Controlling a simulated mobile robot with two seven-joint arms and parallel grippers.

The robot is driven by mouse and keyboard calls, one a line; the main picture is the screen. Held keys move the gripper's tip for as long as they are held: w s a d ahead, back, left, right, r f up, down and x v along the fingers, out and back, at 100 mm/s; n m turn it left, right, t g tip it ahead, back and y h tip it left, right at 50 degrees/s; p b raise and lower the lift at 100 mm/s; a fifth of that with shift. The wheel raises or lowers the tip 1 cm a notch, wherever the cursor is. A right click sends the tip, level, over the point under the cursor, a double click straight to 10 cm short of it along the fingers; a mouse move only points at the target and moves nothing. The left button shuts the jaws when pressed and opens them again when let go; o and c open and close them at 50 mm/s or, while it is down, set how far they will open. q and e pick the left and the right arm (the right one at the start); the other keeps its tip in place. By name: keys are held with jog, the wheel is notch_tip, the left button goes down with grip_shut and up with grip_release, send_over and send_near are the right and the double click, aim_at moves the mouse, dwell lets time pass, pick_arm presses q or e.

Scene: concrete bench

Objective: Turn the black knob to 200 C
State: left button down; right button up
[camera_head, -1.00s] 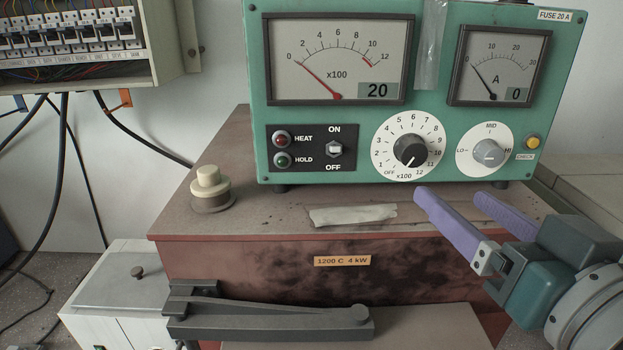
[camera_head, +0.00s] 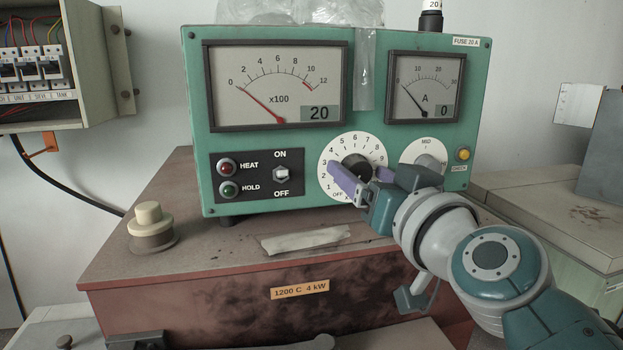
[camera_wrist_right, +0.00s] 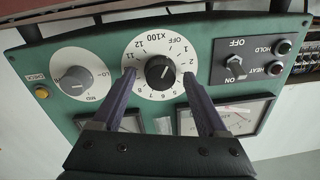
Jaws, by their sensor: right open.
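The black knob (camera_head: 355,162) sits at the centre of a white numbered dial (camera_head: 334,152) on the green control box. In the right wrist view, turned upside down, the knob (camera_wrist_right: 160,71) shows its white mark pointing towards the OFF end of the scale. My right gripper (camera_head: 360,169) is open in front of the dial, its purple fingers on either side of the knob. In the right wrist view the open fingers (camera_wrist_right: 159,77) show a gap to the knob on each side. Whether the tips touch the dial face cannot be told. My left gripper is out of view.
The large meter (camera_head: 277,85) shows 20. The ammeter (camera_head: 425,85) reads 0. Left of the dial are the ON/OFF switch (camera_head: 282,174) and two lamps. A smaller grey knob (camera_head: 430,160) is close on the right, partly behind my gripper. A cream button (camera_head: 149,216) stands at left.

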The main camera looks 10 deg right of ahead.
jog(key=shift+c, duration=0.3)
grip_shut()
dwell(0.4)
